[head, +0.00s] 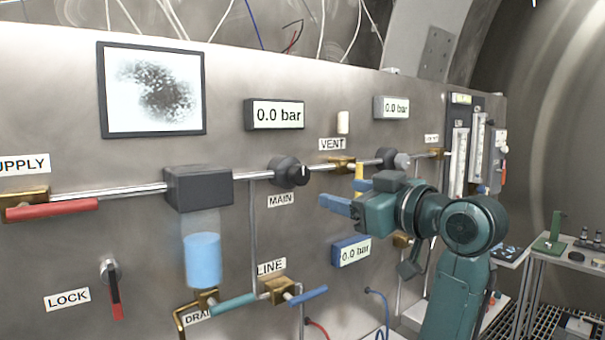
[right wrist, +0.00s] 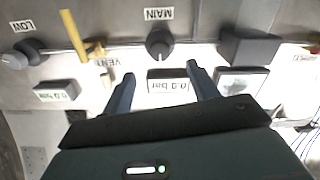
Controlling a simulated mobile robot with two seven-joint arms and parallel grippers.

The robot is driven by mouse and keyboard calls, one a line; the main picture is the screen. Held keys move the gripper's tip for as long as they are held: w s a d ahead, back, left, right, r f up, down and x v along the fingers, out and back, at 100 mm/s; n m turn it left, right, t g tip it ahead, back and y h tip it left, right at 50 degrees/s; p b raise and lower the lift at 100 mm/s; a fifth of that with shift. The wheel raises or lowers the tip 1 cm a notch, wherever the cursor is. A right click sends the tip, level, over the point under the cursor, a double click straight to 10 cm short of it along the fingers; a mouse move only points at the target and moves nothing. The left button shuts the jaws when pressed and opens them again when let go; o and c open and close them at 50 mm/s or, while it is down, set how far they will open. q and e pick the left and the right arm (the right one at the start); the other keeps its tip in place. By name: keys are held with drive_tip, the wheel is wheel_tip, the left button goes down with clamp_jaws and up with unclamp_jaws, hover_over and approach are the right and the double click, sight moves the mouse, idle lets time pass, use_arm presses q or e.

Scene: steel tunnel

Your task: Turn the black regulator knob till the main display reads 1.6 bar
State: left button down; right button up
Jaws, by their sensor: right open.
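The black regulator knob (head: 289,172) sits on the pipe above the MAIN label, with a pale mark on its face. The main display (head: 274,114) above it reads 0.0 bar. My right gripper (head: 338,197) is open and empty, to the right of the knob and lower in the head view. In the upside-down right wrist view, the knob (right wrist: 159,44) shows beyond and between the open fingers (right wrist: 160,72), apart from them. The main display (right wrist: 167,86) shows between the fingers there. My left gripper is not in view.
A yellow VENT handle (right wrist: 73,36) stands out near the knob. A second knob (right wrist: 25,52) by the LOW label has its own 0.0 bar display (head: 391,107). A dark box (head: 198,188) is left of the knob. A blue-framed display (head: 352,251) is below the gripper.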

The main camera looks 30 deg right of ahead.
sight(303, 178)
drive_tip(key=w+p, duration=0.1)
drive_tip(key=w, duration=0.3)
drive_tip(key=w+p, duration=0.1)
drive_tip(key=w, duration=0.3)
drive_tip(key=w+a+p, duration=0.1)
drive_tip(key=w, duration=0.3)
drive_tip(key=shift+w+r, duration=0.3)
drive_tip(key=shift+r, duration=0.1)
drive_tip(key=c, duration=1)
